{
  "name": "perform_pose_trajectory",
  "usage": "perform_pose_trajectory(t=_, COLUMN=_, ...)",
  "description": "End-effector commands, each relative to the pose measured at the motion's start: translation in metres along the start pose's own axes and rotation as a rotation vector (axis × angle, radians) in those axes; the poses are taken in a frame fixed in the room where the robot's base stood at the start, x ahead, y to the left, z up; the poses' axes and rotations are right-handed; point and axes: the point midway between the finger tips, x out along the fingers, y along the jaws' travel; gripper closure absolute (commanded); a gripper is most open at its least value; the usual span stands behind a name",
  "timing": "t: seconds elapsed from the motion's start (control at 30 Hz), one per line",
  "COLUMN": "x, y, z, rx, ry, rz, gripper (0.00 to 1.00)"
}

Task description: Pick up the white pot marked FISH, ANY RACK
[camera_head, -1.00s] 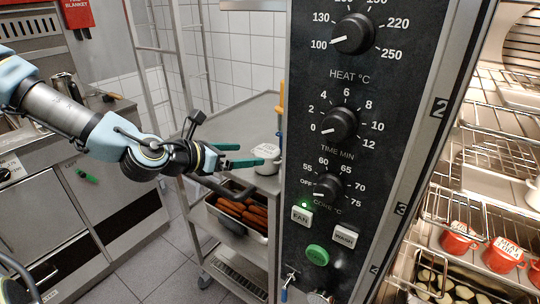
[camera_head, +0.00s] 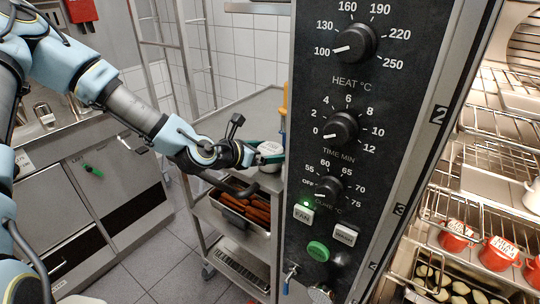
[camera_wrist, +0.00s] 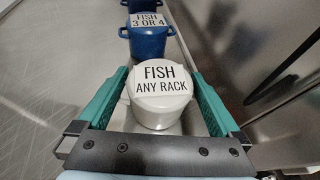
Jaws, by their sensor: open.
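The white pot (camera_wrist: 160,108) marked FISH, ANY RACK stands upright in the wrist view, on the steel cart top (camera_wrist: 60,60). My gripper (camera_wrist: 160,100) is open, with one green finger on each side of the pot. I cannot tell whether the fingers touch it. In the head view the white pot (camera_head: 269,149) shows at the cart's right side. My gripper (camera_head: 262,155) is at it there, its fingers partly hidden by the oven's control panel and the pot.
A blue pot (camera_wrist: 147,38) marked FISH, 3 OR 4 stands just behind the white one, with another blue pot (camera_wrist: 140,5) beyond. The oven control panel (camera_head: 345,150) is close on the right. Red pots (camera_head: 498,253) sit in the lit oven. A pan (camera_head: 240,205) is on the lower shelf.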

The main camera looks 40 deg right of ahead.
Motion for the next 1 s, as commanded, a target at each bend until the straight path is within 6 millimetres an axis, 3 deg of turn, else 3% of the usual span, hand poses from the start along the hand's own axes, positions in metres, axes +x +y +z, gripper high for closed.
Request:
perform_pose_trajectory(t=0.17, x=0.0, y=0.0002, z=-0.0005, rx=0.0, ry=0.0, rz=0.0, gripper=0.0)
perform_pose_trajectory(t=0.9, x=-0.0002, y=0.0, z=-0.0002, rx=0.0, ry=0.0, rz=0.0, gripper=0.83)
perform_pose_trajectory(t=1.0, x=-0.0002, y=0.0, z=0.0005, rx=0.001, ry=-0.001, rz=0.0, gripper=0.89)
